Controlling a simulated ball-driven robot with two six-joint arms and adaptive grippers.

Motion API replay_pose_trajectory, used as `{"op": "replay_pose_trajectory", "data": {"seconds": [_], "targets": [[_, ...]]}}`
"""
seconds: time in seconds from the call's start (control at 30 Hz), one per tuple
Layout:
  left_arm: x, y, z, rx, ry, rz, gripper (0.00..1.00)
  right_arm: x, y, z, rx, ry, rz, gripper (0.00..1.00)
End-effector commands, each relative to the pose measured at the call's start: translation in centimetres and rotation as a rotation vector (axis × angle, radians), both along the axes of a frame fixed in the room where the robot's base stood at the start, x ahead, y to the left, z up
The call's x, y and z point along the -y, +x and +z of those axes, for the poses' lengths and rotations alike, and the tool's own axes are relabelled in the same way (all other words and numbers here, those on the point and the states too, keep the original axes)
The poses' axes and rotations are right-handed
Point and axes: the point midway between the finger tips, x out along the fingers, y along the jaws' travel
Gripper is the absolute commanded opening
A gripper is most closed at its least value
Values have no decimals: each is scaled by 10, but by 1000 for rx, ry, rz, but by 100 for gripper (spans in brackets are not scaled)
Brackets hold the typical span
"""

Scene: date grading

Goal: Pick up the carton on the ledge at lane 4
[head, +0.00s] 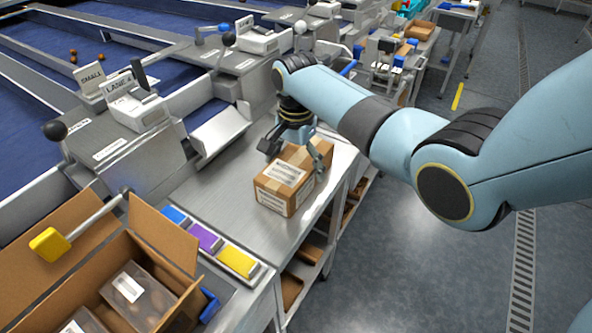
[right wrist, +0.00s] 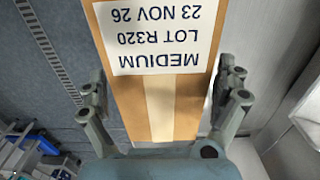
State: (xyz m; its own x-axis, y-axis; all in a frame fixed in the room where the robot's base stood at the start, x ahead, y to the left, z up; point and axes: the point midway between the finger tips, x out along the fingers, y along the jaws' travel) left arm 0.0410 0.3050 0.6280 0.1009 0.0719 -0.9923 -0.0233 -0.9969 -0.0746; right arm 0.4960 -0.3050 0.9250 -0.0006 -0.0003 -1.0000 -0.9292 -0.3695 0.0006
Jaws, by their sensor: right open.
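A closed brown carton (head: 272,196) with a white label and a pale tape strip stands on the metal ledge (head: 222,193). In the right wrist view the carton (right wrist: 185,95) fills the middle, its label upside down, reading MEDIUM, LOT R320, 23 NOV 26. My right gripper (head: 295,152) is open at the far end of the carton, reaching down from above. In the right wrist view its fingers (right wrist: 162,95) stand on either side of the carton, with narrow gaps; whether either touches is hard to tell. My left gripper is out of view.
The LANE 4 sign (head: 121,87) and a SMALL sign (head: 90,78) stand on the grey machine at left. Blue, purple and yellow blocks (head: 205,238) line the ledge nearer me. An open box (head: 155,240) holds clear packs at lower left. The floor at right is clear.

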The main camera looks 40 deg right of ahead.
Motion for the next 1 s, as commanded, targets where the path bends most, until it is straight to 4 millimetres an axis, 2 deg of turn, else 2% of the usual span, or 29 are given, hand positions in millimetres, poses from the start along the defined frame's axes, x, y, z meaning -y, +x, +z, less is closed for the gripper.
{"op": "replay_pose_trajectory", "data": {"seconds": [0.1,0.3,0.8,0.83,1.0], "targets": [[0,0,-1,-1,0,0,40,0,0,-8,1,0,1,100],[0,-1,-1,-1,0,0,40,0,0,-9,1,0,1,100],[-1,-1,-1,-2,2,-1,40,0,-1,-9,-1,0,1,35],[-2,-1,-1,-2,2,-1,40,0,-1,-9,-1,0,1,32],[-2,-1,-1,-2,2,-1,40,0,0,-8,1,-1,1,32]]}}
